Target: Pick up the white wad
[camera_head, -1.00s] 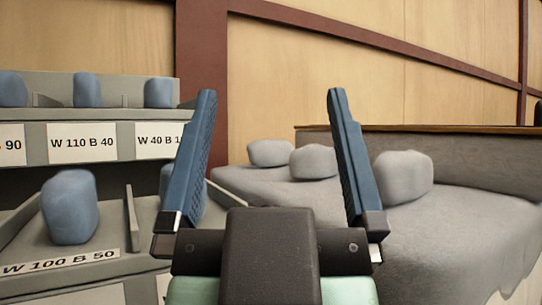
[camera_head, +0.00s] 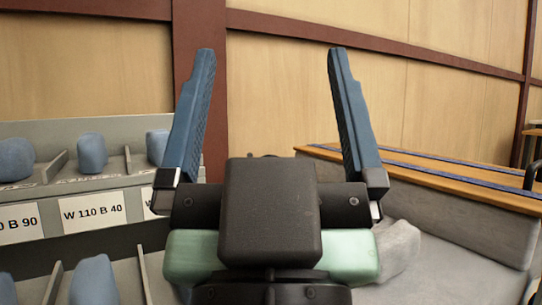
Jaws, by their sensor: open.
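A pale grey-white wad (camera_head: 399,247) lies on the grey surface at the lower right, just right of my gripper's green mount, which hides part of it. It is the only pale wad I can see. My gripper (camera_head: 265,52) is open, with its two blue fingers apart and pointing up in the picture. Nothing is between the fingers except the wall behind. The fingertips are above and left of the wad in the picture, apart from it.
At left stands a grey shelf with blue wads (camera_head: 92,153) in compartments and labels such as "W 110 B 40" (camera_head: 93,211). A grey bin wall with a wooden top (camera_head: 440,172) runs along the right. A wooden wall with brown beams closes the back.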

